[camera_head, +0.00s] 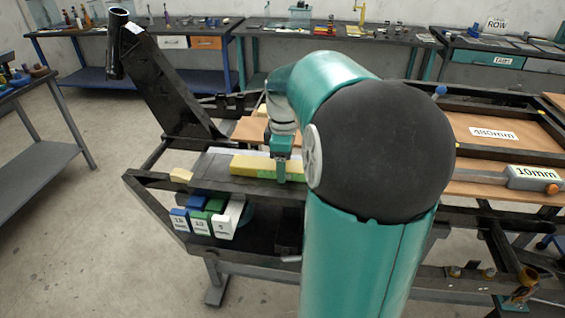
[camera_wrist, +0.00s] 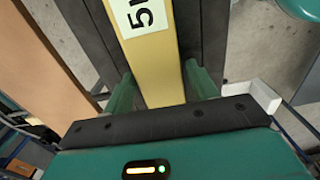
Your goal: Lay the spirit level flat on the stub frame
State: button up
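A long yellow bar (camera_head: 253,166), which I take for the spirit level, lies flat along a dark rail of the black frame (camera_head: 262,188). In the wrist view the yellow bar (camera_wrist: 158,65) runs between my fingers and carries a white label showing a "5", the rest cut off. My gripper (camera_head: 280,172) points down over the bar's right part, one green finger in front of it. In the wrist view my gripper (camera_wrist: 160,85) has a finger on each side, tips close to the bar's edges. I cannot tell whether they press on it. My arm hides the frame's middle.
Blue, green and white numbered blocks (camera_head: 207,217) sit on a lower shelf of the frame. A black angled arm (camera_head: 160,80) rises at the left. A grey block labelled 10mm (camera_head: 533,178) and a 480mm panel (camera_head: 493,133) are at right. Clear floor lies left.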

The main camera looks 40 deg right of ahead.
jog(key=shift+o, duration=0.7)
jog(key=shift+s, duration=0.1)
jog(key=shift+r, duration=0.1)
notch_tip(320, 180, up, 12)
jog(key=s+a+f+m+t+h, duration=0.1)
jog(key=s+a+m+t+h, duration=0.15)
jog(key=a, duration=1.15)
jog(key=s+a+f+m+t+y, duration=0.1)
jog(key=s+a+f+m, duration=0.1)
jog(key=a, duration=0.4)
jog(key=s+a+f+m+t+y, duration=0.1)
jog(key=s+a+f+m+t, duration=0.1)
jog(key=s+a+f, duration=0.3)
jog(key=shift+s+a+m, duration=0.5)
jog(key=shift+a+m, duration=0.05)
jog(key=shift+a, duration=0.45)
